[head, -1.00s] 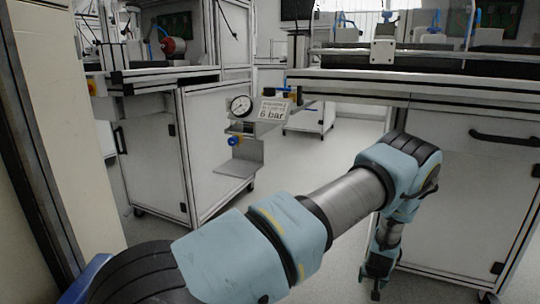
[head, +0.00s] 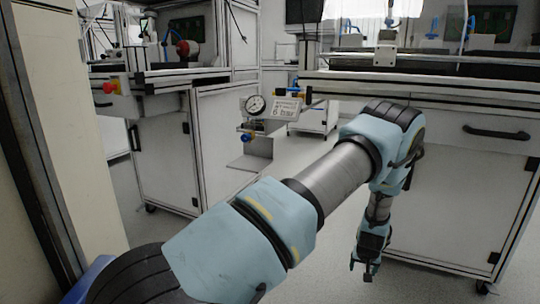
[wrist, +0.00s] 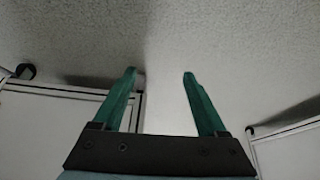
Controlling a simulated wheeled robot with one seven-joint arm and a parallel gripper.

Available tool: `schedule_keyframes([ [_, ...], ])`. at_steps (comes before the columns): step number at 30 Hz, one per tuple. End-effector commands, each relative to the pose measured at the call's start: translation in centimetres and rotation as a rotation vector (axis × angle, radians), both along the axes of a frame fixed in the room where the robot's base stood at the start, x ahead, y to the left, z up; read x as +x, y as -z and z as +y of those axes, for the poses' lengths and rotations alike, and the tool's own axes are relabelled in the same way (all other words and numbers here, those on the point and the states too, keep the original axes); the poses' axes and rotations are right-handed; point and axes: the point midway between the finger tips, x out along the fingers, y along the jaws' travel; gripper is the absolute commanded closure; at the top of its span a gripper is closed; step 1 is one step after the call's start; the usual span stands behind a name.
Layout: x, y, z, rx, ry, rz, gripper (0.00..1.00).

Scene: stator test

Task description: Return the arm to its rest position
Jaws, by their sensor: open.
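My arm reaches from the lower left of the head view across to the middle right, then bends down at the elbow. My gripper (head: 367,269) hangs low over the floor in front of the right cabinet. In the wrist view, the two green fingers of my gripper (wrist: 160,75) stand well apart, with only bare floor between them. It holds nothing.
A white cabinet (head: 455,190) with a black handle stands close at the right under a workbench. Another cabinet (head: 160,165) on castors stands at the left. A pressure gauge (head: 255,104) and a 6 bar sign (head: 286,109) stick out between them. Grey floor (head: 300,230) lies open.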

Motion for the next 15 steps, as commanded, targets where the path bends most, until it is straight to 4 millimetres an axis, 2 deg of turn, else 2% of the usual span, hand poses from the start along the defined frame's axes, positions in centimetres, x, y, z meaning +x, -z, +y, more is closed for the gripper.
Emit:
schedule_keyframes([
  [8,1.8,-7.0,5.6,-0.001,-0.066,0.050,0.25],
  [11,2.1,-10.8,9.0,-0.002,-0.098,0.077,0.25],
  [15,1.2,-16.8,15.2,0.000,-0.143,0.125,0.25],
])
